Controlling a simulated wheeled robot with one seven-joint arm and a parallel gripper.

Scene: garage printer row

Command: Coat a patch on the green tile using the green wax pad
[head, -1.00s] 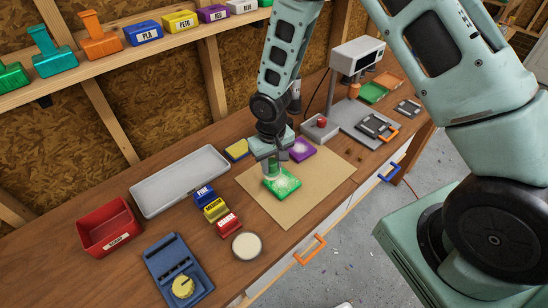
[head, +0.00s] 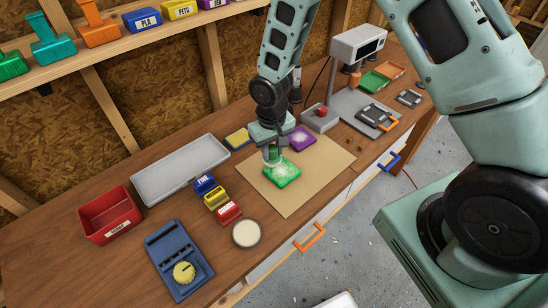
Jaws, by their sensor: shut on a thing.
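The green tile (head: 287,175) lies flat on a tan sheet on the bench. A pale, whitish speckled patch covers much of its top. My gripper (head: 271,158) points down over the tile's far left part and is shut on a small green thing, which looks like the green wax pad (head: 270,163). The fingers hide most of the pad. It is low at the tile's surface, but I cannot tell whether it touches.
Small labelled blocks (head: 216,201), a round pale-topped pot (head: 247,234), a grey tray (head: 181,171) and a red bin (head: 109,214) stand left. The tan sheet's (head: 318,170) right side is clear.

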